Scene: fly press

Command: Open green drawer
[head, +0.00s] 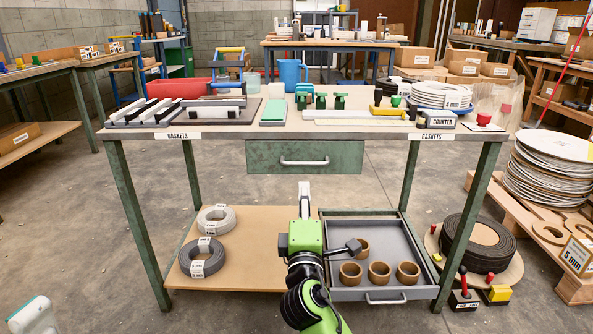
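The green drawer (262,155) hangs under the middle of the workbench top in the head view. Its front shows face-on and it looks closed. A pale bar handle (304,162) runs across its front. My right gripper (304,188) points up and away from the bottom centre. In the picture its tip is just below the handle, with a visible gap between them. The fingers are seen nearly edge-on, so their opening is unclear. A pale piece at the bottom left corner may be part of my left arm; no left gripper fingers show.
A grey open tray with a front handle (385,299) holds several brown rings on the lower shelf (250,279), right of my arm. Coiled gaskets (202,257) lie at its left. The bench legs flank the drawer. The bench top (375,129) is crowded.

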